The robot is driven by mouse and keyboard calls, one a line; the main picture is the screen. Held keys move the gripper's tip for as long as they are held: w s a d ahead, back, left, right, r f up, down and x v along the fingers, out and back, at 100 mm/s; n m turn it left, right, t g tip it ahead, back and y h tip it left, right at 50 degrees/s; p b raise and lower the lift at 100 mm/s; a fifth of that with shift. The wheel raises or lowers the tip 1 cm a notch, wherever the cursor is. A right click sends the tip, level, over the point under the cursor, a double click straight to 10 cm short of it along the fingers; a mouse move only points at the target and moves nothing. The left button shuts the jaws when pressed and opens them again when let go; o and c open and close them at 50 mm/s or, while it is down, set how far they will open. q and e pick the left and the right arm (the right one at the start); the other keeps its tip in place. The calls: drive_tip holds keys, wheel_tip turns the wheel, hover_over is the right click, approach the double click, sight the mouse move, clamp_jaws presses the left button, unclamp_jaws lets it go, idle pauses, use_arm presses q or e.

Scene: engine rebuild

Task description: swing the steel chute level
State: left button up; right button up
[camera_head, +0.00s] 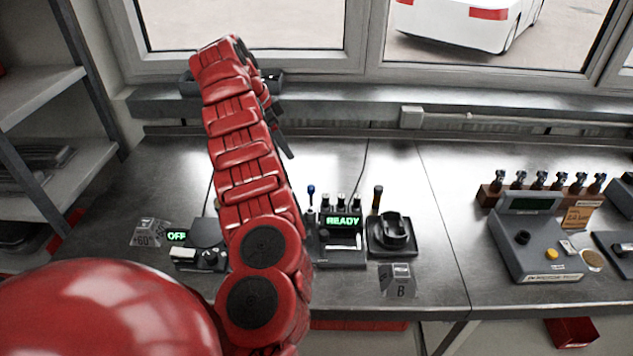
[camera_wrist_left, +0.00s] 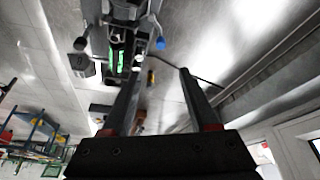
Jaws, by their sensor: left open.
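I cannot pick out a steel chute for certain in either view; my red left arm hides part of the bench. My left gripper (camera_head: 286,148) is raised over the back of the steel workbench (camera_head: 350,165), mostly behind my arm in the head view. In the left wrist view its two dark fingers (camera_wrist_left: 160,74) stand apart with nothing between them. Beyond them is a device with a green lit display (camera_wrist_left: 118,52) and a blue-tipped part (camera_wrist_left: 160,43). My right gripper is not in view.
A unit reading READY (camera_head: 342,222) and a black holder (camera_head: 391,236) stand right of my arm. A grey console (camera_head: 535,245) and a rack of injectors (camera_head: 495,193) are at the right. A dark tray (camera_head: 270,77) sits on the windowsill. Shelves (camera_head: 50,150) stand left.

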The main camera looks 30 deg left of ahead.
use_arm(q)
drive_tip(key=b, duration=0.1)
hover_over(310, 187)
drive_tip(key=s+a, duration=0.2)
wheel_tip(310, 187, down, 11)
drive_tip(key=x, duration=0.2)
drive_tip(key=p+x, duration=0.1)
drive_tip(key=x, duration=0.1)
drive_tip(key=shift+w+d+f+p, duration=0.1)
drive_tip(key=shift+w+d+p, duration=0.1)
drive_tip(key=shift+d+p, duration=0.15)
drive_tip(key=shift+w+f, duration=0.15)
drive_tip(key=shift+f, duration=0.25)
clamp_jaws()
